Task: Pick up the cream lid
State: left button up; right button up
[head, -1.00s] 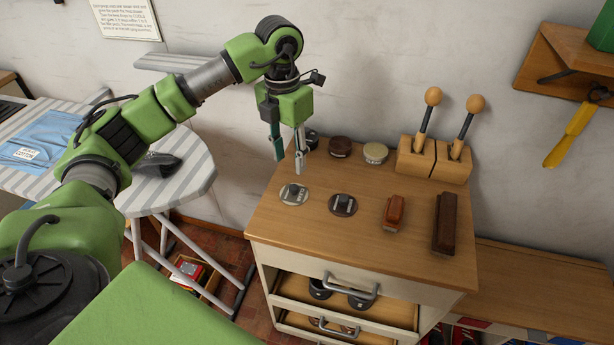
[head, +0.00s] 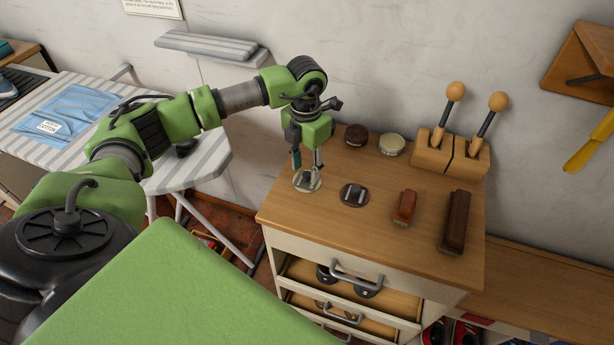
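The cream lid (head: 300,187) lies flat on the wooden top of the cabinet, near its left edge, with a dark knob in its middle. My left gripper (head: 307,170) points down right over it, its fingers apart, with the tips close to the knob. Whether the fingers touch the lid or knob I cannot tell. A dark brown lid (head: 354,195) with a similar knob lies just to the right. My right gripper is not in view.
Two round tins, one dark (head: 356,134) and one cream (head: 391,145), stand at the back. A wooden block (head: 440,160) holds two ball-handled tools. A small brush (head: 405,207) and a larger brush (head: 455,222) lie at the right. The open drawer (head: 325,285) holds dark tins.

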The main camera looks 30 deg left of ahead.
pick_arm(q)
notch_tip(320, 180, down, 2)
jog(key=shift+f, duration=0.3)
jog(key=c, duration=0.9)
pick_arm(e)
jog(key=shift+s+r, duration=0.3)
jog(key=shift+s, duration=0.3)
pick_arm(q)
jog(key=shift+r, duration=0.15)
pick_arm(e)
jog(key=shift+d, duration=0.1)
